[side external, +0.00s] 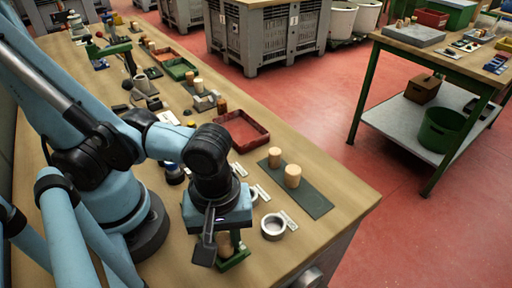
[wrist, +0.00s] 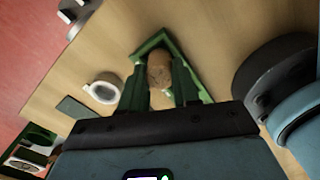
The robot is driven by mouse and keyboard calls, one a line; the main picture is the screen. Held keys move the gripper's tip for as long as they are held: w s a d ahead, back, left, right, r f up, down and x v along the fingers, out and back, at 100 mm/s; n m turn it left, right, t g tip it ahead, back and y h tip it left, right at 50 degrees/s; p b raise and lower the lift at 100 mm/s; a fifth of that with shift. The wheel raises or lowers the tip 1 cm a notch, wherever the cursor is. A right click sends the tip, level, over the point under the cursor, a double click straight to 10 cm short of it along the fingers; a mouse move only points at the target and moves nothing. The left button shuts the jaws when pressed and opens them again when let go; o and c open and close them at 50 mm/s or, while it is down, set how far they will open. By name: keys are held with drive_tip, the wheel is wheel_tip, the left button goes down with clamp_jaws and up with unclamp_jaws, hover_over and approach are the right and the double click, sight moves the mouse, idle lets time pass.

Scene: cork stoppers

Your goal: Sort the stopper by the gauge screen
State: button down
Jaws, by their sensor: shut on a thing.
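A tan cork stopper (wrist: 160,68) is between the two green fingers of my gripper (wrist: 161,84) in the wrist view. My gripper is shut on it. In the side view my gripper (side external: 224,244) points down near the front of the bench, and the stopper (side external: 225,240) is partly hidden by it. A green angular stand or tray (wrist: 193,62) lies under and around the stopper in the wrist view; I cannot tell if they touch. It also shows in the side view (side external: 236,262). No gauge reading is legible.
A grey round cup (side external: 273,227) stands just right of my gripper; it also shows in the wrist view (wrist: 103,88). Two corks (side external: 292,176) stand on a dark green mat (side external: 314,201). A red tray (side external: 262,141) lies behind. Several items crowd the far bench.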

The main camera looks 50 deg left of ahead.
drive_tip(key=shift+f, duration=0.6)
idle(0.3)
drive_tip(key=c, duration=0.8)
unclamp_jaws()
drive_tip(key=shift+o, duration=0.2)
drive_tip(key=shift+r, duration=0.15)
wheel_tip(320, 180, up, 12)
drive_tip(key=w+a+f+m+t, duration=0.1)
drive_tip(key=w+a+m+t, duration=0.6)
drive_tip(key=w+a+m, duration=0.5)
drive_tip(key=w+a, duration=0.3)
drive_tip(key=shift+w+a+f+m, duration=0.25)
drive_tip(key=shift+a+m, duration=0.05)
drive_tip(key=shift+a, duration=0.1)
